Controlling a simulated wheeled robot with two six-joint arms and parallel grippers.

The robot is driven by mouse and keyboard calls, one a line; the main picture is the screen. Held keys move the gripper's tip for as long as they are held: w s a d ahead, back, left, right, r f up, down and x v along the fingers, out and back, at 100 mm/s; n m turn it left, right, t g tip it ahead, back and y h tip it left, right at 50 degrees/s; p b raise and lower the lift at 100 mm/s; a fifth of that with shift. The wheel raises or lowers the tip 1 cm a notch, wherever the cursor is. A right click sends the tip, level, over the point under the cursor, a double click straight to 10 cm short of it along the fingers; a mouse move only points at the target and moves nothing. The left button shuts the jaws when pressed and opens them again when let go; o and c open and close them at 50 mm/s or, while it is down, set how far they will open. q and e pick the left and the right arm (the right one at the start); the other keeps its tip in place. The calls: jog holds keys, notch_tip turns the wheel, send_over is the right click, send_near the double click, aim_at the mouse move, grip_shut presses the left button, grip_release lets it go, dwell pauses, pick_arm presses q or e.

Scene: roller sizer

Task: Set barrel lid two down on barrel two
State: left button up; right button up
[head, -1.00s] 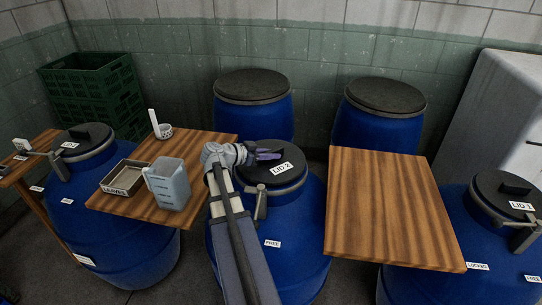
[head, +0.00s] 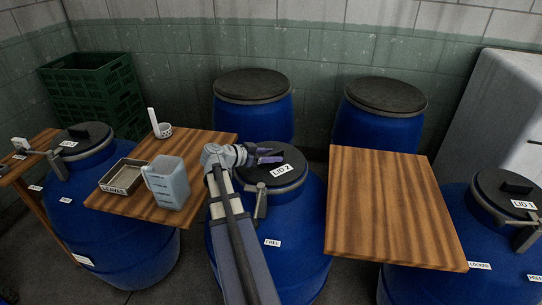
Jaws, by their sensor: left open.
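Barrel lid two (head: 286,179), a dark disc labelled LID 2, lies level on top of barrel two (head: 300,225), a blue barrel in the middle with a FREE label. A grey lever clamp (head: 261,200) stands at the front left of its rim. My left gripper (head: 272,155) is open at the dark handle block on the lid's top. The purple fingers show beside the handle; whether they touch it I cannot tell. My left arm hides the left part of the barrel. My right gripper is not in view.
A wooden board (head: 390,210) is on the right, beside the barrel with LID 1 (head: 505,195). On the left a wooden board (head: 215,145) carries a jug (head: 167,183), a LEAVES tray (head: 123,177) and a small cup (head: 163,130). Two lidded barrels (head: 252,85) stand behind.

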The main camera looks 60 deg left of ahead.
pick_arm(q)
jog(key=shift+r, duration=0.35)
jog(key=shift+r+p, duration=0.45)
jog(key=shift+p, duration=0.25)
jog(key=p+v, duration=0.4)
jog(key=v, duration=0.7)
jog(key=shift+f, duration=0.15)
jog(key=shift+s, duration=0.5)
